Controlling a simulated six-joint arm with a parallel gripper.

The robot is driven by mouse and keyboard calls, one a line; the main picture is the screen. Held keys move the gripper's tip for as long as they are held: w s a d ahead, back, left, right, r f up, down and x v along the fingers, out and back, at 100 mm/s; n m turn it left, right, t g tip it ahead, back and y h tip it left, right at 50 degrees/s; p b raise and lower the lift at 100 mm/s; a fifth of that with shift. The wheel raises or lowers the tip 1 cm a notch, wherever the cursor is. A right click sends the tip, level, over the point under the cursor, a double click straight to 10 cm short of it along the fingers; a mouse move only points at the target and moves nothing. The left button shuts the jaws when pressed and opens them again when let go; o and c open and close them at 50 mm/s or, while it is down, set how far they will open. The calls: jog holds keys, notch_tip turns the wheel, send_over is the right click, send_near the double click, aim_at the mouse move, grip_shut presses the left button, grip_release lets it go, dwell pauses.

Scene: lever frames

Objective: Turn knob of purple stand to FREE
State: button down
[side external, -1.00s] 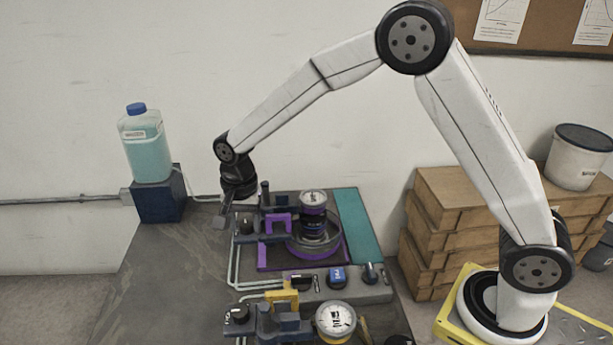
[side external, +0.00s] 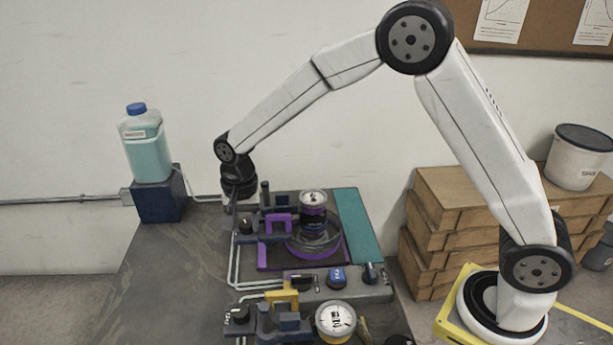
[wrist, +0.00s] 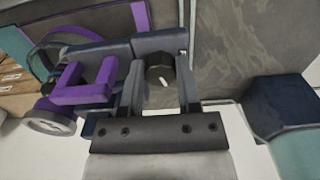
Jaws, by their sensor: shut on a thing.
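The purple stand shows a purple bracket (side external: 279,223) and a dark base, beside a round gauge-topped canister (side external: 314,215). Its black knob (side external: 247,226) sits at the stand's left end. In the wrist view the knob (wrist: 160,69) has a short white mark pointing toward the palm. My gripper (wrist: 161,70) has one finger on either side of the knob, shut on it. In the side view my gripper (side external: 229,207) points down at the stand's left end, and its contact with the knob is not clear there. No FREE label is readable.
A similar yellow stand (side external: 283,299) with its own black knob (side external: 238,315) is nearer the camera. A panel with a blue knob (side external: 337,277) lies between them. A teal-filled bottle (side external: 143,146) stands on a dark block at back left. The table's left part is bare.

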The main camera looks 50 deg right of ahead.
aim_at(248, 224)
jog(key=n, duration=0.6)
jog(key=shift+d+n, duration=0.15)
jog(key=shift+n, duration=0.25)
jog(key=n, duration=0.6)
jog(key=shift+d+r+n, duration=0.1)
jog(key=shift+n, duration=0.2)
jog(key=c, duration=0.6)
grip_release()
jog(key=shift+r, duration=3.9)
jog(key=shift+s, duration=0.1)
